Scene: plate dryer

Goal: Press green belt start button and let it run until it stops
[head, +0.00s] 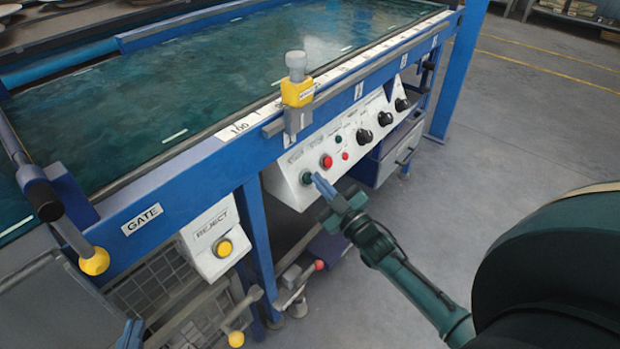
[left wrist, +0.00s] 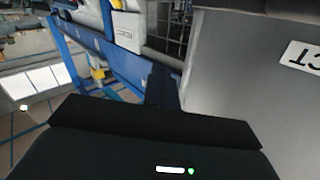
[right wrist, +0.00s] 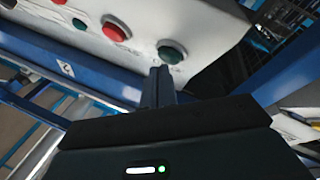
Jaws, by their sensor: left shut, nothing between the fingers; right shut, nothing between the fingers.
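The green button (head: 306,178) is at the left end of the white control panel (head: 285,180) on the blue belt frame. It also shows in the right wrist view (right wrist: 172,53). My right gripper (head: 321,183) is shut and empty, its tips at or very close to the green button; I cannot tell whether they touch it. In the right wrist view the closed fingers (right wrist: 160,76) end just below the button. My left gripper (head: 130,336) is low at the bottom left of the head view, shut and empty. The left wrist view shows its closed fingers (left wrist: 164,78). The belt (head: 260,50) is dark green.
A red button (head: 326,161) sits right beside the green one, with black knobs (head: 364,136) further right. A REJECT box with a yellow button (head: 223,248) hangs to the left. A yellow-knobbed gate lever (head: 95,261) stands at far left. Floor to the right is clear.

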